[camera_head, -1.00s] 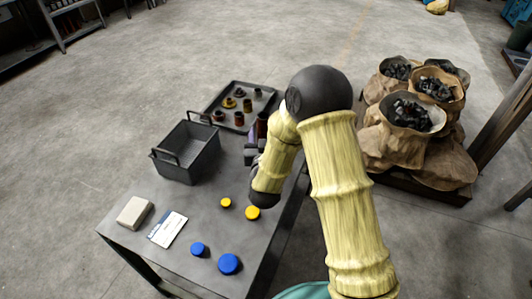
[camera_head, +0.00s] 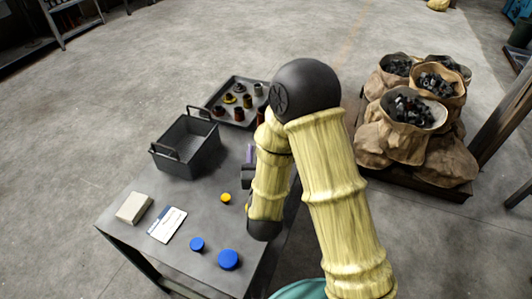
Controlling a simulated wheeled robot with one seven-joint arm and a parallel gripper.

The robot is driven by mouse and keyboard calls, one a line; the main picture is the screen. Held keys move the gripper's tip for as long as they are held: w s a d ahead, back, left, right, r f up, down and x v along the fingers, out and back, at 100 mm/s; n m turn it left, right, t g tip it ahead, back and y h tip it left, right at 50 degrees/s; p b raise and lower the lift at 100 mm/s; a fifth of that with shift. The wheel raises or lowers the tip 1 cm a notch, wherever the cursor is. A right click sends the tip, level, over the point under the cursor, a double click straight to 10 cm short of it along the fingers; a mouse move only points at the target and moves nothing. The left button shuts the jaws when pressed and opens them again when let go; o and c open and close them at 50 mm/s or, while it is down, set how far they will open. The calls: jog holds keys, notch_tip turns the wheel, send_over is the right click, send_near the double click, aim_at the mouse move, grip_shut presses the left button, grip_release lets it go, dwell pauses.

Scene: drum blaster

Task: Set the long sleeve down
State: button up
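My gripper (camera_head: 247,177) shows as a dark part at the left of my arm, over the table to the right of the grey bin. The arm hides most of it, and its fingers cannot be made out. A narrow purple piece (camera_head: 250,152) shows just above it; I cannot tell whether it is held or part of the gripper. A dark red-brown upright cylinder (camera_head: 261,115) stands by the right edge of the tray (camera_head: 211,102), partly behind my arm. I cannot tell which piece is the long sleeve.
The grey bin (camera_head: 199,158) with raised handles stands on the table (camera_head: 200,215). Several small parts stand in the tray. A pale block (camera_head: 133,208), a card (camera_head: 167,224), blue discs (camera_head: 228,260) and a yellow disc (camera_head: 226,198) lie nearer. Coal sacks (camera_head: 410,125) stand right of the table.

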dwell(0.3)
jog(key=s+d+f+g, duration=0.1)
jog(key=d+f+g, duration=0.1)
jog(key=d+g, duration=0.6)
jog(key=s+d+r+g+h, duration=0.1)
jog(key=s+d+g, duration=0.6)
jog(key=s+d, duration=0.3)
jog(key=s, duration=0.3)
jog(key=shift+s+r+m, duration=0.15)
jog(key=shift+s+m, duration=0.15)
jog(key=shift+d, duration=0.1)
